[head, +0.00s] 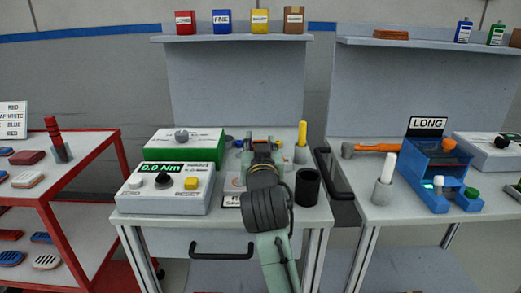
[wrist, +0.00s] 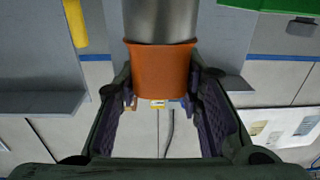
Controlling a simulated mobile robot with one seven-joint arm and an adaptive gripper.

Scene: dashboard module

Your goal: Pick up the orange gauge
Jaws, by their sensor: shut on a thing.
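The orange gauge (wrist: 162,68) shows in the wrist view as an orange cup-shaped part with a grey metal cylinder (wrist: 160,18) above it. My gripper (wrist: 161,88) has one finger on each side of the orange part and is shut on it. In the head view my gripper (head: 261,148) is above the middle bench, seen from behind. My arm hides the gauge there, so I cannot tell its height above the bench.
A torque box (head: 165,188) and a green-and-white box (head: 184,145) stand left of my gripper. A black cup (head: 307,187) and a yellow-handled tool (head: 301,135) stand right. A blue fixture (head: 432,170) and an orange-handled tool (head: 376,147) are on the right bench.

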